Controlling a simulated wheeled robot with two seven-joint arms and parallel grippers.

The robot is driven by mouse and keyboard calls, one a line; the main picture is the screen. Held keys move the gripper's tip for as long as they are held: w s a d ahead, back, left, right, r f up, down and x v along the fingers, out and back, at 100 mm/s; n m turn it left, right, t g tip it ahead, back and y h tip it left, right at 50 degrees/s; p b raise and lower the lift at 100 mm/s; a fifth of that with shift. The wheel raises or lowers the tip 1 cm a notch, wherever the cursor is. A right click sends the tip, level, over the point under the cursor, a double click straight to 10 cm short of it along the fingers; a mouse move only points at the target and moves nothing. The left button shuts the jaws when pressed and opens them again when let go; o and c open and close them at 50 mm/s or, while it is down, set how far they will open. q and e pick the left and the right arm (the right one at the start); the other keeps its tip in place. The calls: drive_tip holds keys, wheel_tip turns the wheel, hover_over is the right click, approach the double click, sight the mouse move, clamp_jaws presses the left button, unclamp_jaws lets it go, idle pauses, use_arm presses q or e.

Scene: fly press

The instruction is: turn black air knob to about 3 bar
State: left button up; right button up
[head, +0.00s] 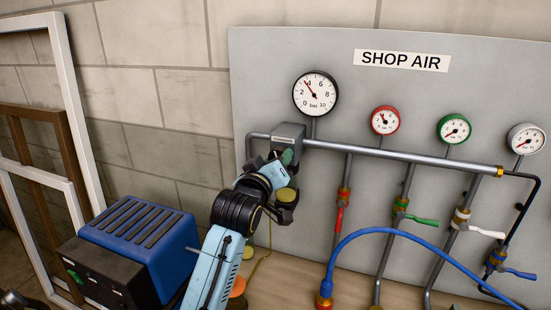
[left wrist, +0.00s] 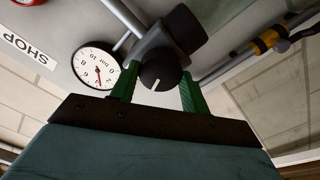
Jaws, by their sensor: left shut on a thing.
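The black air knob (left wrist: 161,71), round with a white mark line, sits on the grey regulator body in the left wrist view. My left gripper's green fingers (left wrist: 160,88) are on either side of it, shut on it. In the head view my left gripper (head: 288,158) is at the grey regulator block (head: 289,133), and the knob is hidden there. The black-rimmed gauge (head: 315,94) above has its red needle pointing up and left, between 2 and 4 and nearer 4. The gauge also shows upside down in the left wrist view (left wrist: 96,67). My right gripper is not in view.
Red (head: 385,120), green (head: 454,129) and white (head: 526,138) rimmed gauges stand right along the pipe, with coloured valve levers below. A blue hose (head: 400,232) arches in front. A blue machine (head: 144,240) stands left of my arm. Wooden frames lean at far left.

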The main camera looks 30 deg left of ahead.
use_arm(q)
drive_tip(key=shift+n, duration=0.3)
drive_tip(key=o, duration=1)
